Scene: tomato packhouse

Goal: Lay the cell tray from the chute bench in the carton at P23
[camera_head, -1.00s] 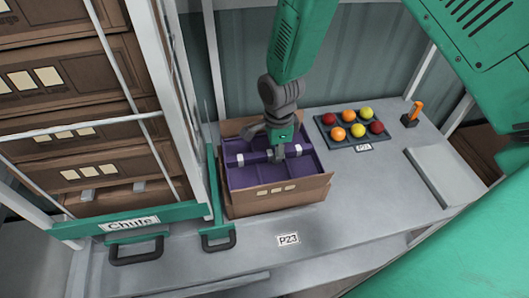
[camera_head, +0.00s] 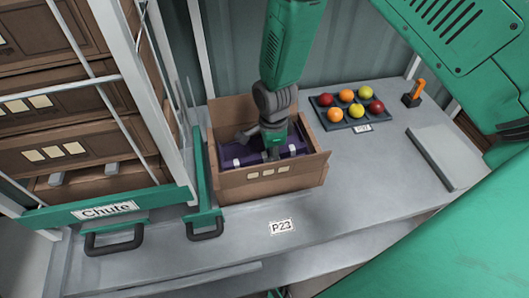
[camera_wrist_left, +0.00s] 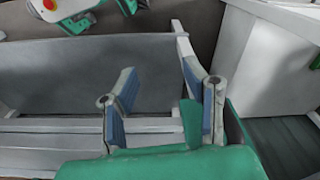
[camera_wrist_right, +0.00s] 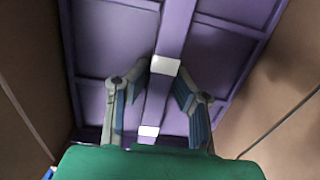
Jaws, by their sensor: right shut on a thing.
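The purple cell tray (camera_head: 291,149) is inside the open brown carton (camera_head: 309,176), behind the P23 label (camera_head: 282,227). It sits below the carton's rim; whether it touches the floor is hidden. My right gripper (camera_head: 270,153) reaches down into the carton and is shut on the tray's middle rib. The right wrist view shows the tray (camera_wrist_right: 108,45) filling the carton's width, with the fingers (camera_wrist_right: 161,88) at either side of the rib. My left gripper (camera_wrist_left: 162,90) is open and empty in the left wrist view, away from the carton.
A chute rack (camera_head: 108,210) with stacked brown cartons stands left of the carton. A dark tray (camera_head: 353,125) of red, orange and yellow fruit lies to the right. An orange-handled tool (camera_head: 418,90) and a grey slab (camera_head: 447,157) lie farther right.

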